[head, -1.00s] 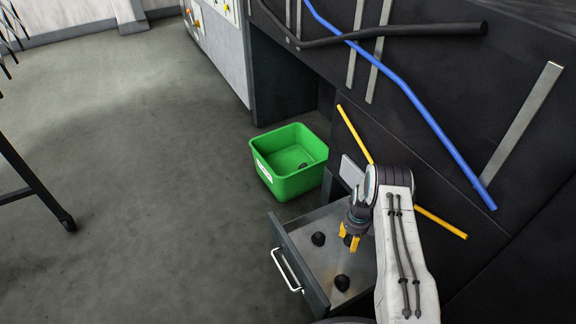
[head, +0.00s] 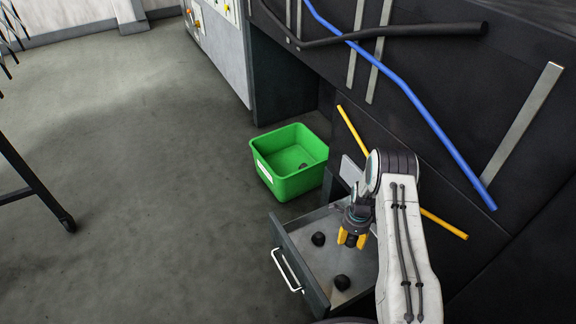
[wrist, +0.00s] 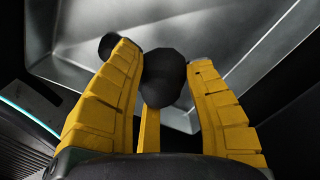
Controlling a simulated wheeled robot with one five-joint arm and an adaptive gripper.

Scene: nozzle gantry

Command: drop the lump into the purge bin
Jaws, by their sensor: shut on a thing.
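My gripper (head: 351,240) has yellow fingers and is over the open drawer. It is shut on a dark round lump (wrist: 164,78), which sits between the fingertips in the wrist view. In the head view only a little of this lump shows below the fingers. The green purge bin (head: 308,183) stands on the floor beyond the drawer, with a white label on its side.
The open metal drawer (head: 318,221) has a white handle. Two more dark lumps lie in it, one farther back (head: 318,239) and one nearer (head: 342,282). A dark machine panel with blue and yellow pipes rises on the right.

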